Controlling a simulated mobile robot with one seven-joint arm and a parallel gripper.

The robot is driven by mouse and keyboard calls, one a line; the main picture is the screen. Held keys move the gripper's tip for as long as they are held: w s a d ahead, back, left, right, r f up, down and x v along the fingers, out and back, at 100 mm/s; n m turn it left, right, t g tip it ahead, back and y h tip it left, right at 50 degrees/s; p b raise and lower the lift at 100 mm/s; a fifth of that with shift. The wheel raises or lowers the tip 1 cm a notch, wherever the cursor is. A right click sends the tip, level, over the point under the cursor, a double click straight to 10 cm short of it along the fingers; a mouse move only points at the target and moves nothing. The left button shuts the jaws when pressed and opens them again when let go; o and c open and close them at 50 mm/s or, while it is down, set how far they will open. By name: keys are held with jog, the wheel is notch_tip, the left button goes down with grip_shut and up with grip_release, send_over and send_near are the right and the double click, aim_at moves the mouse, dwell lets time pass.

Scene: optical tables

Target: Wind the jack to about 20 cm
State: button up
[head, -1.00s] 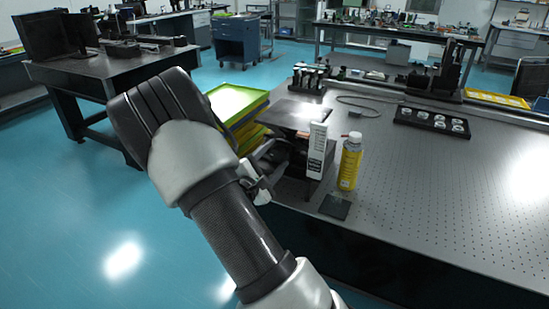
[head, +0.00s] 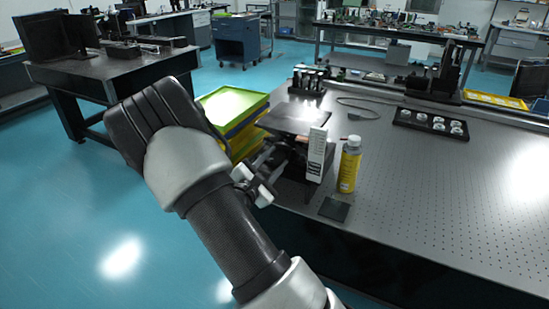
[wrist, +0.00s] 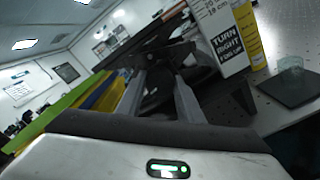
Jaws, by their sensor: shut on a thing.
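The jack has a dark flat top plate (head: 298,121) and stands at the near left edge of the perforated table. I cannot tell the plate's height against the marks. My gripper (head: 268,178) is at the jack's near left side, partly behind my arm. In the wrist view my gripper (wrist: 160,95) is shut on the dark jack knob (wrist: 157,86), which sits between its two fingers.
A yellow bottle (head: 349,166) stands right of the scale, with a dark square plate (head: 335,208) in front. Stacked green, yellow and blue trays (head: 232,106) are left of the jack. A black tray of round parts (head: 431,123) lies farther back. The table's right part is clear.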

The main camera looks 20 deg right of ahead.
jog(key=n+p, duration=0.1)
jog(key=n, duration=0.1)
jog(key=n+p, duration=0.1)
jog(key=shift+r+n, duration=0.2)
jog(key=shift+n, duration=0.2)
jog(key=n+p, duration=0.3)
jog(key=shift+a+n, duration=0.1)
jog(key=shift+n, duration=0.2)
jog(key=n+p, duration=0.4)
jog(key=n, duration=0.2)
jog(key=shift+w, duration=0.1)
jog(key=n+p, duration=0.3)
jog(key=n, duration=0.3)
jog(key=shift+f+n+p, duration=0.1)
jog(key=shift+n+p, duration=0.25)
jog(key=shift+n, duration=0.05)
jog(key=n+p, duration=0.1)
jog(key=n, duration=0.2)
jog(key=shift+f+n+p, duration=0.15)
jog(key=shift+n+p, duration=0.4)
jog(key=shift+n, duration=1.25)
jog(key=o, duration=1.1)
